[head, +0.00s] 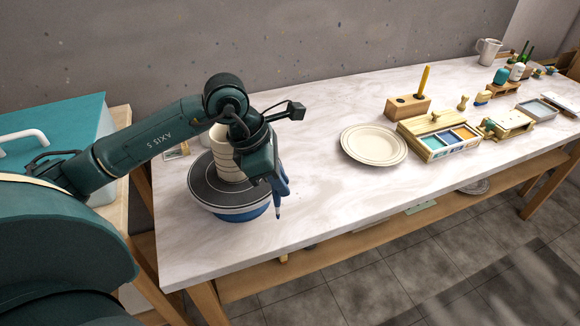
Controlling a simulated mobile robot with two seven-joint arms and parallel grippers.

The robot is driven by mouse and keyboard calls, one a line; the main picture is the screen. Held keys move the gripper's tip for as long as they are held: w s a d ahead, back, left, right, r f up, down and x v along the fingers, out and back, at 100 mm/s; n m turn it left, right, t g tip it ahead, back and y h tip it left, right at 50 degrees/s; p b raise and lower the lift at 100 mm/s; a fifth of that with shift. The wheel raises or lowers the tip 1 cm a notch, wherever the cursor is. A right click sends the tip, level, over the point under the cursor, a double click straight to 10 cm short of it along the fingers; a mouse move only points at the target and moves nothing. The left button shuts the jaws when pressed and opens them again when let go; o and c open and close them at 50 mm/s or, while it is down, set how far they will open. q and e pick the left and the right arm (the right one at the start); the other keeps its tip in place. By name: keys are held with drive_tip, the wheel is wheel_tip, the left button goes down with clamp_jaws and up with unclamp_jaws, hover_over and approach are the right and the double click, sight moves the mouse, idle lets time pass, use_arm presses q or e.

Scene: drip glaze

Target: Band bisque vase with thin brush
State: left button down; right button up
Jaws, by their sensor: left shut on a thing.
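The bisque vase (222,152) is cream coloured and stands upright on a dark turntable (207,190) with a blue base, at the left end of the table. Horizontal lines show on its side, and my left gripper hides part of it. My left gripper (277,184) is just right of the vase, pointing down, shut on a thin blue brush (277,212). The brush tip points down by the turntable's right edge. I cannot tell whether the brush touches the vase. My right gripper is not in view.
A cream plate (372,145) lies mid-table. To its right are a wooden block (407,107) with a yellow stick and a wooden paint box (438,142). Bottles and a pitcher (488,52) stand at the far right. The table is clear between turntable and plate.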

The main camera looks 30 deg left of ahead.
use_arm(q)
drive_tip(key=shift+s+a+b, duration=0.5)
drive_tip(key=shift+s, duration=0.3)
drive_tip(key=shift+s+a+b, duration=0.45)
drive_tip(key=shift+s+b, duration=0.05)
drive_tip(key=shift+s, duration=0.3)
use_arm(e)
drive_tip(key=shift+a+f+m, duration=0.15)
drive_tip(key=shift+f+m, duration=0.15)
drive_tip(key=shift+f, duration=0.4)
use_arm(q)
drive_tip(key=shift+w+a, duration=0.3)
drive_tip(key=shift+a, duration=0.15)
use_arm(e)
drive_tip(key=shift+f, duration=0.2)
